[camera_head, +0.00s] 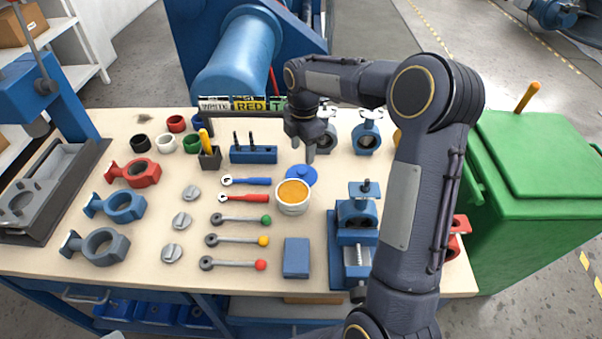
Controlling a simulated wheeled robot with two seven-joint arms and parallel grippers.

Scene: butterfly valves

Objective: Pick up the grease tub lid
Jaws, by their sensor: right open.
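The grease tub lid (302,173) is a round blue disc with a small raised middle, just behind the grease tub. The grease tub (293,197) is a pale round pot, uncovered, with orange grease inside; it hides the lid's near edge. My right gripper (303,151) is open and empty, pointing down just behind and above the lid, apart from it as far as I can tell. My left gripper is not in view.
A blue vise (356,235) stands right of the tub. Wrenches and levers with coloured knobs (240,240) lie to the left. A blue block (296,257) lies in front. A blue holder (253,154) and valve bodies (366,139) stand behind.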

